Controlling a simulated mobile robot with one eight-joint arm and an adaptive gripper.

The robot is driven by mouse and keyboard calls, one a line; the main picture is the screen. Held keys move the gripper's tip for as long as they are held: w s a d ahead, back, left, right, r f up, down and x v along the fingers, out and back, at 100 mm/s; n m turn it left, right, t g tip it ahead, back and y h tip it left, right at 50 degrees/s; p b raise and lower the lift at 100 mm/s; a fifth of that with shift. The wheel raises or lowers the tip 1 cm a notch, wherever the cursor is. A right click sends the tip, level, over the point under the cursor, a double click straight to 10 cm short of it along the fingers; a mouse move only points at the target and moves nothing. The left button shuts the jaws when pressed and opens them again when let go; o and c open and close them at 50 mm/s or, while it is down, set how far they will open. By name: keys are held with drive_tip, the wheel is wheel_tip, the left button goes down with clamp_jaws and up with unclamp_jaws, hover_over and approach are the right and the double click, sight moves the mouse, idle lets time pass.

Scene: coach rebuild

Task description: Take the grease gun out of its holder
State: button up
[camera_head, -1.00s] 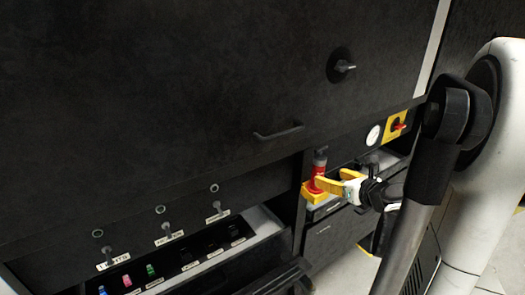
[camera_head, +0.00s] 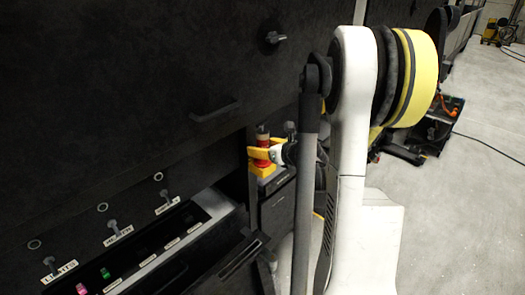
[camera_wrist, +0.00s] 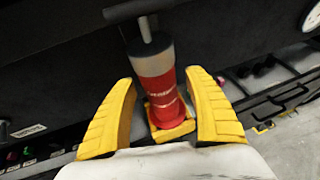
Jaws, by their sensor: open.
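The grease gun (camera_wrist: 158,82) is a red cylinder with a grey top and a thin rod and crossbar above it. It stands in its yellow holder (camera_wrist: 176,133), low at the right end of the dark panel. In the head view the gun (camera_head: 262,144) is small and partly covered by my gripper; the yellow holder (camera_head: 265,171) shows below it. My gripper (camera_wrist: 160,105) has its two yellow fingers open, one on each side of the red body, with gaps visible in the wrist view. In the head view my gripper (camera_head: 260,153) is level with the gun. The gun's lower end is hidden in the holder.
The dark panel has a handle (camera_head: 214,111) and a round knob (camera_head: 271,38) above. A tray of labelled slots with coloured plugs (camera_head: 105,273) lies at lower left. A gauge (camera_wrist: 312,15) sits at right. Pale floor (camera_head: 460,190) is open at right.

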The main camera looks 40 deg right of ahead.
clamp_jaws()
wheel_tip(320, 180, up, 11)
drive_tip(key=shift+f+p, duration=0.1)
drive_tip(key=shift+p, duration=1.15)
drive_tip(key=s, duration=0.9)
drive_tip(key=shift+d, duration=0.4)
